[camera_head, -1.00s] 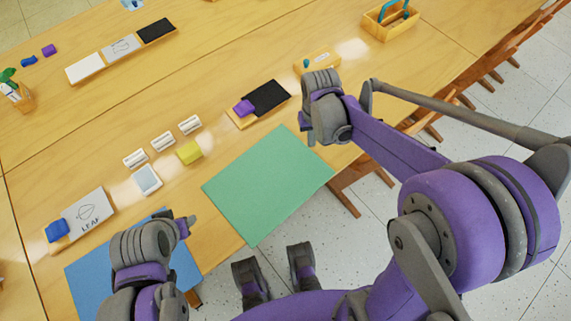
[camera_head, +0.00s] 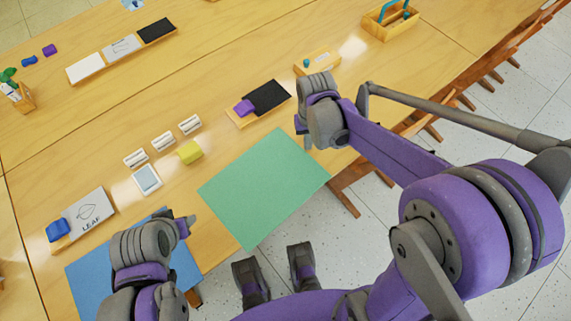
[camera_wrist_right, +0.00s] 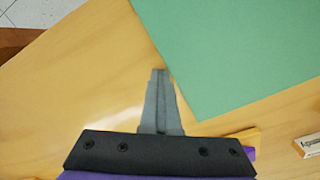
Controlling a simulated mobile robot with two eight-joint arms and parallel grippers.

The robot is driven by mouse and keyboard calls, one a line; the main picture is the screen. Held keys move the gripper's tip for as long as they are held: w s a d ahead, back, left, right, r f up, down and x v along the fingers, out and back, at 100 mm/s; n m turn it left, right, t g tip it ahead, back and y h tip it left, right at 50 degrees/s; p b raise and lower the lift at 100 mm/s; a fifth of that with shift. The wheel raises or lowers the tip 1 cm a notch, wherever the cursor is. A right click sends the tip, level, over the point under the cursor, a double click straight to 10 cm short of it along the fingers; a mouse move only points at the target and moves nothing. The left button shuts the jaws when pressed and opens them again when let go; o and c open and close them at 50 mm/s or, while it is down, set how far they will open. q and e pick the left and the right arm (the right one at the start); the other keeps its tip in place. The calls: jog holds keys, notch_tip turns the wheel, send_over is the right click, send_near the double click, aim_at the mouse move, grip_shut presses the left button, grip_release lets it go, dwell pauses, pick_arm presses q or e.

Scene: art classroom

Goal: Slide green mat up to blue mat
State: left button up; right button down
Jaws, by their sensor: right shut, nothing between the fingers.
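The green mat (camera_head: 265,188) lies flat near the table's front edge, with its near corner past that edge. The blue mat (camera_head: 88,277) lies to its left, partly hidden by my left arm. A strip of bare wood shows between the mats. My right gripper (camera_head: 303,136) is shut and empty at the green mat's right side. In the right wrist view its closed fingertips (camera_wrist_right: 159,72) are at the edge of the green mat (camera_wrist_right: 240,45); I cannot tell if they touch. My left gripper (camera_head: 188,222) hangs over the blue mat; its jaw state is unclear.
Behind the mats are a yellow block (camera_head: 189,152), a white-framed pad (camera_head: 146,179), several white blocks (camera_head: 163,141) and a LEAF board (camera_head: 88,211) with a blue block. A black pad (camera_head: 268,96) with a purple block lies behind the green mat. Chairs (camera_head: 350,180) stand along the right edge.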

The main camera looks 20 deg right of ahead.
aim_at(286, 167)
jog(key=shift+s+a+f, duration=0.1)
jog(key=shift+s+a, duration=0.1)
jog(key=shift+a, duration=0.2)
jog(key=shift+s+a, duration=0.15)
jog(key=shift+a, duration=0.25)
jog(key=shift+s+a, duration=0.4)
jog(key=shift+a, duration=0.25)
jog(key=shift+s+a, duration=0.35)
jog(key=shift+a, duration=0.3)
dwell(0.9)
jog(key=shift+s+a, duration=0.25)
jog(key=shift+a, duration=0.25)
dwell(0.3)
jog(key=shift+s+a, duration=0.1)
jog(key=shift+a, duration=0.25)
dwell(0.5)
jog(key=shift+s+a, duration=0.4)
jog(key=shift+a, duration=0.25)
jog(key=shift+s+a, duration=0.35)
jog(key=shift+a, duration=0.3)
dwell(0.9)
jog(key=shift+w+d, duration=0.2)
jog(key=shift+d, duration=0.15)
